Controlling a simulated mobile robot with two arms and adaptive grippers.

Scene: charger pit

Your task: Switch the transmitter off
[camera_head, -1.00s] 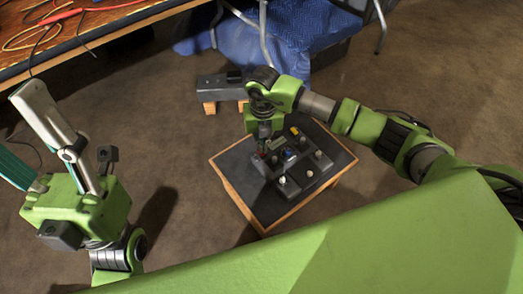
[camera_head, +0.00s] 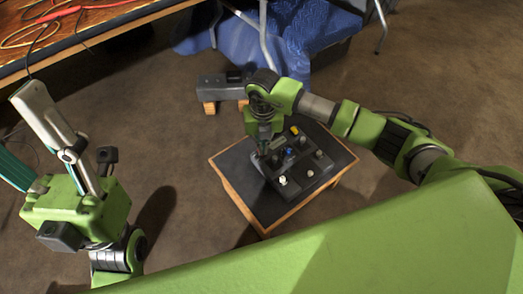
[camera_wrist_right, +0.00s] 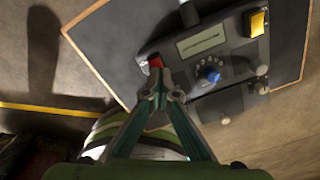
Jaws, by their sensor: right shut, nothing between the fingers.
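The grey transmitter (camera_head: 301,183) lies on a small low table with a dark top and wooden edge (camera_head: 236,196). In the right wrist view it shows a red control (camera_wrist_right: 155,61), a blue knob (camera_wrist_right: 209,74), a yellow switch (camera_wrist_right: 258,22) and a small display (camera_wrist_right: 204,39). My right gripper (camera_head: 264,151) is over the transmitter's left part. In the wrist view its fingertips (camera_wrist_right: 159,82) are together, empty, close beside the red control; I cannot tell whether they touch it. My left gripper (camera_head: 20,130) is off to the left, fingers spread, empty, away from the table.
A grey box on wooden blocks (camera_head: 222,88) stands behind the small table. A workbench (camera_head: 130,22) with red and yellow cables is at the upper left. A blue cover (camera_head: 310,28) and metal chair legs are at the back. The floor between left arm and table is clear.

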